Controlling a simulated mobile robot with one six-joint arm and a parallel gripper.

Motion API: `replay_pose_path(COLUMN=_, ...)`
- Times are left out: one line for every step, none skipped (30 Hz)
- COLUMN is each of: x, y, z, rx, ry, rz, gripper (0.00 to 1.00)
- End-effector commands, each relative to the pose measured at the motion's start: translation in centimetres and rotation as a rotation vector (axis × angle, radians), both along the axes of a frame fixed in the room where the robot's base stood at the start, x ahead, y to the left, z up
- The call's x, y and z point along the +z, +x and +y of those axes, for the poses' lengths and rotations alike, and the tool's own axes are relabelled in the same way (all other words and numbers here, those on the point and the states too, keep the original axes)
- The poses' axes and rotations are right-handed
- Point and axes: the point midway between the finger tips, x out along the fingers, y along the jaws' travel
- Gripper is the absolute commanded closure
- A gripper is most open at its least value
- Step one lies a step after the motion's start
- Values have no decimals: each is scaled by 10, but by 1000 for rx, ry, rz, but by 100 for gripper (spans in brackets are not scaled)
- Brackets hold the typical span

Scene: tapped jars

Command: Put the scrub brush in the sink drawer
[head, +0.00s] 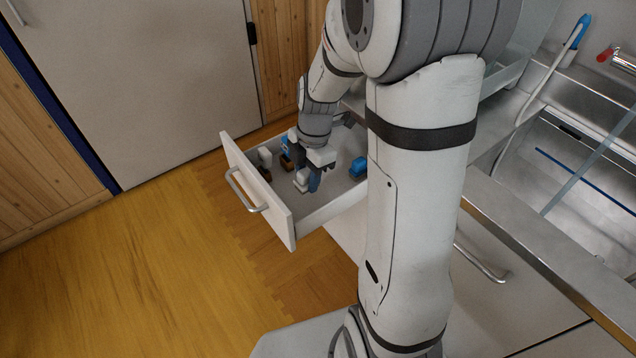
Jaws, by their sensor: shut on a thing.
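The sink drawer (275,207) is pulled open at the middle left, with a bar handle on its pale front. My gripper (315,166) reaches down into the drawer from above.
Other small things are in the drawer, including a blue one (358,168) at right and a white one (264,157) at left. My arm blocks the drawer's right end. A metal sink (565,165) is at right. Wooden floor (130,265) lies clear at left.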

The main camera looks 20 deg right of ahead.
Motion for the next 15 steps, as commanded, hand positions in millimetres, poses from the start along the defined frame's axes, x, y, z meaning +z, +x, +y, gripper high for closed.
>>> replay_pose_path(x=-12, y=-1, z=0, rx=-1, ry=1, rz=6, gripper=87)
replay_pose_path(x=-17, y=-1, z=-1, rx=-2, ry=1, rz=4, gripper=87)
replay_pose_path(x=-22, y=-1, z=-1, rx=-3, ry=1, rz=4, gripper=87)
replay_pose_path(x=-26, y=0, z=-1, rx=-3, ry=0, rz=4, gripper=87)
replay_pose_path(x=-28, y=0, z=-1, rx=-4, ry=0, rz=2, gripper=87)
replay_pose_path(x=-30, y=0, z=-2, rx=-4, ry=0, rz=2, gripper=87)
replay_pose_path(x=-32, y=0, z=-2, rx=-4, ry=0, rz=2, gripper=87)
replay_pose_path(x=-34, y=0, z=-2, rx=-5, ry=0, rz=2, gripper=87)
replay_pose_path(x=-37, y=0, z=-2, rx=-5, ry=0, rz=2, gripper=87)
replay_pose_path(x=-41, y=0, z=-2, rx=-5, ry=0, rz=2, gripper=87)
replay_pose_path(x=-45, y=-1, z=-2, rx=-6, ry=0, rz=3, gripper=87)
replay_pose_path(x=-51, y=-1, z=-2, rx=-5, ry=1, rz=4, gripper=87)
replay_pose_path(x=-55, y=-1, z=-2, rx=-5, ry=1, rz=4, gripper=87)
replay_pose_path(x=-60, y=-1, z=-2, rx=-5, ry=1, rz=4, gripper=87)
replay_pose_path(x=-65, y=-1, z=-2, rx=-5, ry=1, rz=4, gripper=87)
